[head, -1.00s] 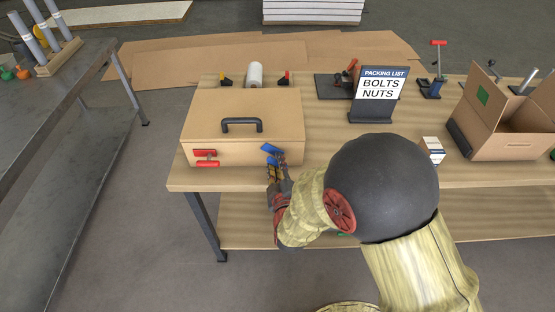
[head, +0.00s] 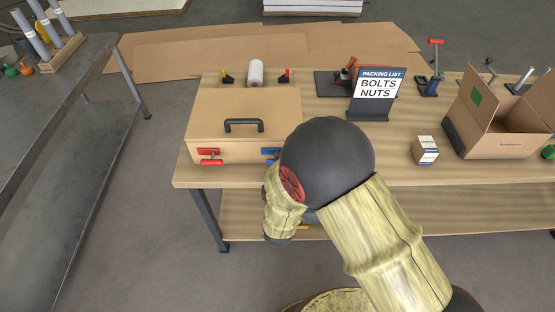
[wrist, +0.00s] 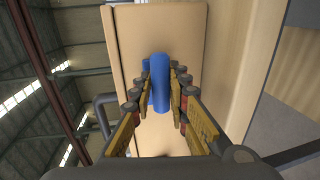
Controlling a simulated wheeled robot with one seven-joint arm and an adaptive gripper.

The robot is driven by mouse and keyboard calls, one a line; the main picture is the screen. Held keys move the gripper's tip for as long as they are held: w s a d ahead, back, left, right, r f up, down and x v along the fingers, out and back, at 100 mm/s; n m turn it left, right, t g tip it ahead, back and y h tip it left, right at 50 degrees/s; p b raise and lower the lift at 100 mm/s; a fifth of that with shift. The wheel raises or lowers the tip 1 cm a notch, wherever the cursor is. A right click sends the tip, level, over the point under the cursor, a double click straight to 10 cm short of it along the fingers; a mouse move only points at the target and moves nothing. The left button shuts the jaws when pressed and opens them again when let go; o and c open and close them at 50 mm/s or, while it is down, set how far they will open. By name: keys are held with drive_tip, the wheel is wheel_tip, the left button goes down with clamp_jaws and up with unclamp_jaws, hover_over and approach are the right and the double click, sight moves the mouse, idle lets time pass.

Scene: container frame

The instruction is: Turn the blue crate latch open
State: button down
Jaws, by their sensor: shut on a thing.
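The wooden crate (head: 245,108) with a black lid handle (head: 243,125) sits closed on the left of the workbench. Its front has a red latch (head: 210,157) on the left and the blue latch (head: 270,151) on the right. The visible part of the blue latch looks level, and my arm hides its right end. In the wrist view the blue latch (wrist: 159,75) lies between the two fingers of my gripper (wrist: 161,92), which is shut on it. In the head view my gripper is hidden behind my own arm.
A packing list sign (head: 379,92) reading bolts and nuts stands right of the crate. A grey table (head: 75,85) stands at the left.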

drive_tip(key=shift+s+f, duration=0.1)
drive_tip(key=shift+f, duration=0.15)
drive_tip(key=c, duration=2)
unclamp_jaws()
drive_tip(key=shift+c, duration=0.2)
drive_tip(key=shift+o, duration=1.4)
drive_tip(key=shift+r, duration=0.15)
drive_tip(key=s+r, duration=0.2)
drive_tip(key=s, duration=0.9)
drive_tip(key=shift+s+a+r, duration=0.15)
drive_tip(key=shift+s+a, duration=0.15)
